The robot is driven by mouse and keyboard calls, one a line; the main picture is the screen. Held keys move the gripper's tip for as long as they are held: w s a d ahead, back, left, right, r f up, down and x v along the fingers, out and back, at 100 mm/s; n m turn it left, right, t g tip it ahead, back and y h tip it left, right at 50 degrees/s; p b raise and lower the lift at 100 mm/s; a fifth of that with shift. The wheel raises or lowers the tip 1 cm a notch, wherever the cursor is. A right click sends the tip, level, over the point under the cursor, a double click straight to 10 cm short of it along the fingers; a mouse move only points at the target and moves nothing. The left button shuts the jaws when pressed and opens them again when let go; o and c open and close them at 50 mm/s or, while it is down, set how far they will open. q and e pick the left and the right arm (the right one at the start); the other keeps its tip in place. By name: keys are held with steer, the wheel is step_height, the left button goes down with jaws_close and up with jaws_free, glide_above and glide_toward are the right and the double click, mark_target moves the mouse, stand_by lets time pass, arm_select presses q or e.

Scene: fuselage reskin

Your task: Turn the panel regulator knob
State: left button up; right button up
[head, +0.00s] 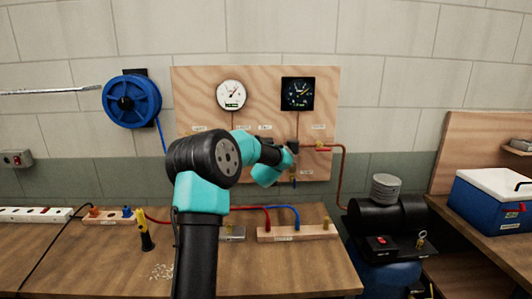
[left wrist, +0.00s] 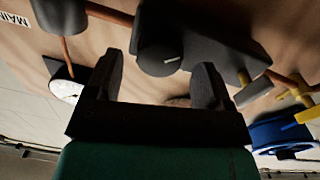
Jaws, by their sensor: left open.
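The regulator knob (left wrist: 160,58) is a dark round cap with a short white mark, in the left wrist view. It sits on a dark regulator body (left wrist: 205,40) on the wooden panel (head: 200,85). My left gripper (left wrist: 160,70) is open, with one finger on each side of the knob in the picture and a visible gap to both. In the head view my left gripper (head: 288,154) is in front of the lower panel and covers part of the fittings there, so I cannot make out the knob. My right gripper is not in view.
A white gauge (head: 231,95) and a black gauge (head: 297,93) are on the panel above. A blue hose reel (head: 132,101) hangs at left. A copper pipe (head: 341,175) runs down at right to the compressor (head: 385,215). A hose manifold (head: 300,234) lies on the bench.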

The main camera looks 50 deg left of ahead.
arm_select(q)
steer(key=shift+x, duration=1.2)
steer(key=c, duration=0.9)
